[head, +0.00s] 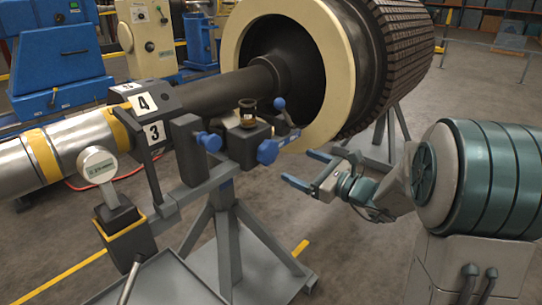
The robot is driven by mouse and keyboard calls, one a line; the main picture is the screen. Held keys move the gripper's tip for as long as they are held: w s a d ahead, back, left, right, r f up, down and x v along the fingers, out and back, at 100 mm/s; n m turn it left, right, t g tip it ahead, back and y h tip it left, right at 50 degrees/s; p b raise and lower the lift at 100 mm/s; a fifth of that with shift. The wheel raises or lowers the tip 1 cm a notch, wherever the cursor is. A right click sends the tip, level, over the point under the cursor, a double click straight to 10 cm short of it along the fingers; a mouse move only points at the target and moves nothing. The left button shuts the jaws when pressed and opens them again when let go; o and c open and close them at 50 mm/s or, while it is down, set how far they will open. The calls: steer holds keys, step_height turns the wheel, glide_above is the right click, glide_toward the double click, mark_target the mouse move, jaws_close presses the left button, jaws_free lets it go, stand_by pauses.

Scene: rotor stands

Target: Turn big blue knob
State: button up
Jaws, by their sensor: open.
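A rounded blue knob (208,141) is on the grey block at the left. To its right, a larger blue knob or clamp handle (268,151) sits beside a blue ball-ended lever (280,106). I cannot tell for certain which is the big blue knob. My gripper (305,169) is open and empty, with two blue fingers pointing left. It appears to the right of and slightly below the larger blue part, apart from it in the picture.
A dark shaft (220,92) runs left from a large rotor with a cream ring (340,75). The stand's grey legs (225,240) are below. A round-headed gauge (98,165) is at the left. Blue and cream machines stand behind. Open floor shows between stand and my arm.

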mark_target(272, 154)
steer(key=x, duration=1.1)
steer(key=shift+b, duration=0.3)
steer(key=c, duration=1)
